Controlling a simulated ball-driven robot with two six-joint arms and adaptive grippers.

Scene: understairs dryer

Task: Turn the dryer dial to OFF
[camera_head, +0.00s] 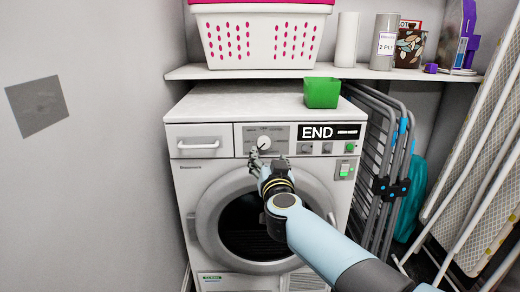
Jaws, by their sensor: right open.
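The white dryer (213,182) stands ahead of me with its round dark door in front. Its dial (264,142) is a pale round knob on the grey panel left of the display. The display (317,132) reads END. My right arm reaches in from the lower right, and my right gripper (262,157) is just below the dial, in front of the panel's lower edge. Its fingers are open, with no object seen between them. I cannot tell whether they touch the dial. The dial's markings are too small to read. My left gripper is not in view.
A green box (322,92) sits on the dryer top. The shelf (345,73) above holds a white basket (262,38) and several items. Folded grey racks (377,150) stand close at the dryer's right, with an ironing board (485,150) beyond. The left wall side is clear.

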